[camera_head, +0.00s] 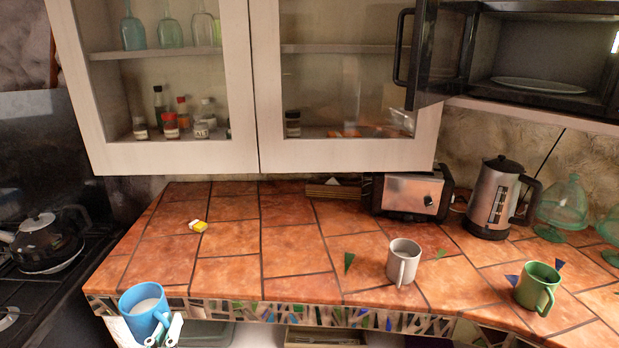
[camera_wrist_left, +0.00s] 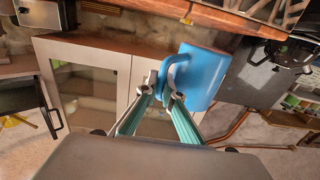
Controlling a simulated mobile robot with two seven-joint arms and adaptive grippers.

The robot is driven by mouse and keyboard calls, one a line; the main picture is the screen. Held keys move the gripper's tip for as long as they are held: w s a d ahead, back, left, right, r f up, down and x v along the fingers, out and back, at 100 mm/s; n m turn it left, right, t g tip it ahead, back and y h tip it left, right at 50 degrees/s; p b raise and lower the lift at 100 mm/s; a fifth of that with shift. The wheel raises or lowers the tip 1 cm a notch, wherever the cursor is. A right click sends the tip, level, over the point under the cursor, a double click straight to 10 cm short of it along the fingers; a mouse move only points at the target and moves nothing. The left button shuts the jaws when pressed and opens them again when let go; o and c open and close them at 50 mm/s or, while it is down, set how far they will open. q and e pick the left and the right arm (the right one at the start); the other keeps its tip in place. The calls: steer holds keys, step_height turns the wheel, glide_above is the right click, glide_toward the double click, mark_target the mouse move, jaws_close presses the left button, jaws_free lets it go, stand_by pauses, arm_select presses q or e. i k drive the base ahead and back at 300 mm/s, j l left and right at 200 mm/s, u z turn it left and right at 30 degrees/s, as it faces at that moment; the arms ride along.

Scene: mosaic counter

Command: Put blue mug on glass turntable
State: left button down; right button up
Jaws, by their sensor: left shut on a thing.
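The blue mug (camera_head: 133,304) is at the front left corner of the counter in the head view, roughly upright, its pale inside showing. My left gripper (camera_head: 163,331) is shut on its handle; the mug seems held out by the counter's front edge. In the left wrist view the blue mug (camera_wrist_left: 207,78) sits at the fingertips of my left gripper (camera_wrist_left: 164,92), which pinch the handle. The glass turntable (camera_head: 538,86) lies inside the open microwave (camera_head: 480,60) at the upper right, and it looks empty. My right gripper is not in view.
The microwave door (camera_head: 425,55) stands open at the opening's left. A grey mug (camera_head: 403,262), green mug (camera_head: 538,287), toaster (camera_head: 411,195) and kettle (camera_head: 495,200) stand on the right counter. A small yellow item (camera_head: 198,226) lies on the mostly clear left part.

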mark_target(538, 86)
steer(key=i+j, duration=0.1)
steer(key=j, duration=0.25)
steer(key=i+j, duration=0.15)
steer(key=j, duration=0.15)
steer(key=j+z, duration=0.2)
steer(key=z, duration=0.9)
steer(key=i, duration=0.05)
